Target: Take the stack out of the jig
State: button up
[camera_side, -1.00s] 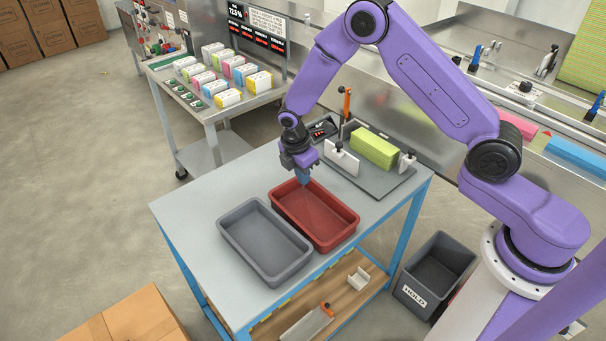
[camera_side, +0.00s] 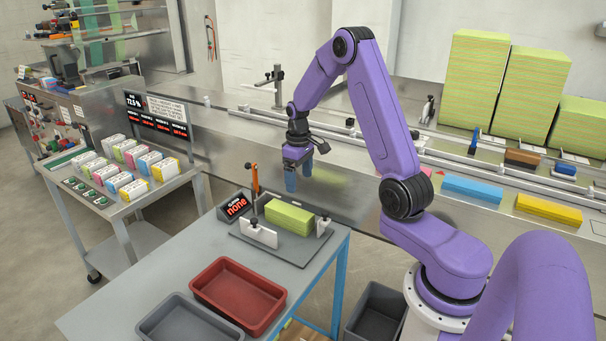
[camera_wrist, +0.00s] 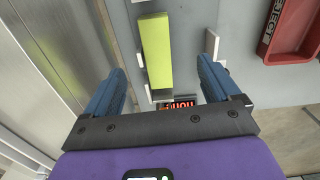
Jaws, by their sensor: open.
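The stack (camera_side: 289,218) is a block of yellow-green cloths lying in the jig (camera_side: 262,246), a grey plate with white upright stops at the back of the table. In the wrist view the stack (camera_wrist: 156,52) shows ahead, between my two fingers and beyond their tips. My gripper (camera_side: 299,179) is open and empty, above and behind the stack in the side view, with its blue fingers pointing down. The gripper also shows in the wrist view (camera_wrist: 160,80). Nothing touches the fingers.
A red tray (camera_side: 203,280) and a grey tray (camera_side: 150,322) stand at the table's front. A display reading "none" (camera_side: 235,206) and an orange-handled post (camera_side: 255,180) stand left of the jig. A steel conveyor (camera_side: 345,195) runs behind, carrying coloured stacks.

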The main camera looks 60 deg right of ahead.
aim_at(303, 215)
jog(key=shift+s+d+r+m, duration=0.25)
jog(key=shift+s+d+m, duration=0.15)
jog(key=shift+d, duration=0.2)
notch_tip(303, 215, down, 17)
jog(key=shift+f, duration=0.2)
dwell(0.4)
jog(key=c, duration=1)
